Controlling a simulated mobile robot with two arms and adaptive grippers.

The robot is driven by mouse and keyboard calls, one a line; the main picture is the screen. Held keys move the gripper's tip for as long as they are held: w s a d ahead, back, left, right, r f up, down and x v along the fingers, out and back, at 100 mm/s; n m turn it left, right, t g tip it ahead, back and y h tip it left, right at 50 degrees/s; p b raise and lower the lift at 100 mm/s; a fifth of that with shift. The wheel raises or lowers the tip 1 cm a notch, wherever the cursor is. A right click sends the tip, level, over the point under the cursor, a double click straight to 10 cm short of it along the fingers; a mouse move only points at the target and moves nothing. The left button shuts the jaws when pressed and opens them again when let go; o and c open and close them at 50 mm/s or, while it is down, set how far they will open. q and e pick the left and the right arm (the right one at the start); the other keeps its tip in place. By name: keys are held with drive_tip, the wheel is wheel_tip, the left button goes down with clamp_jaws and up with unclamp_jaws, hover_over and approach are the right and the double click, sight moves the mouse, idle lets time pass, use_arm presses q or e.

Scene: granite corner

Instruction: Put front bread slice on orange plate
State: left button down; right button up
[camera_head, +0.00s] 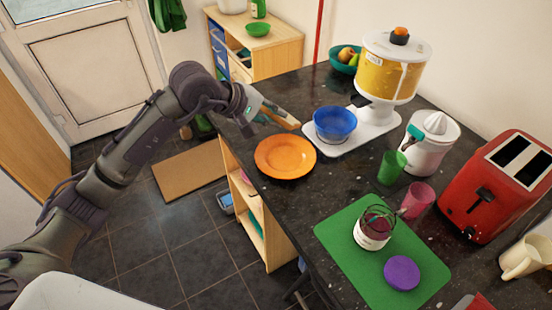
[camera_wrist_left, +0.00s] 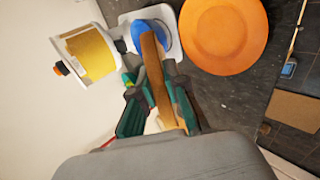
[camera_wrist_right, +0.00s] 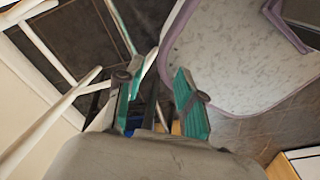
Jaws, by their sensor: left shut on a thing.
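The bread slice (camera_head: 284,117) is held in my left gripper (camera_head: 262,110). In the left wrist view the bread slice (camera_wrist_left: 155,78) shows edge-on, brown, between the teal fingers of my left gripper (camera_wrist_left: 157,92). The orange plate (camera_head: 271,157) lies empty on the dark counter. In the head view the held slice shows just beyond the plate's far rim, not over its middle. In the left wrist view the plate (camera_wrist_left: 225,35) is to the right of the slice. My right gripper (camera_wrist_right: 158,92) has its fingers apart and nothing between them; it is not seen in the head view.
A blue bowl (camera_head: 335,123) stands beside the plate, close to the slice, in front of a yellow-and-white machine (camera_head: 391,72). A green cup (camera_head: 391,167), a green mat (camera_head: 340,250) with a jar (camera_head: 373,228), and a red toaster (camera_head: 490,195) stand farther right.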

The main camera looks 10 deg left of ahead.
use_arm(q)
wheel_tip(320, 180, down, 9)
drive_tip(key=b, duration=0.4)
drive_tip(key=shift+r, duration=0.15)
drive_tip(key=shift+f+b, duration=0.6)
drive_tip(key=shift+b, duration=0.2)
drive_tip(key=c, duration=1.4)
unclamp_jaws()
drive_tip(key=shift+o, duration=0.2)
drive_tip(key=v, duration=0.8)
drive_tip(key=shift+p, duration=0.3)
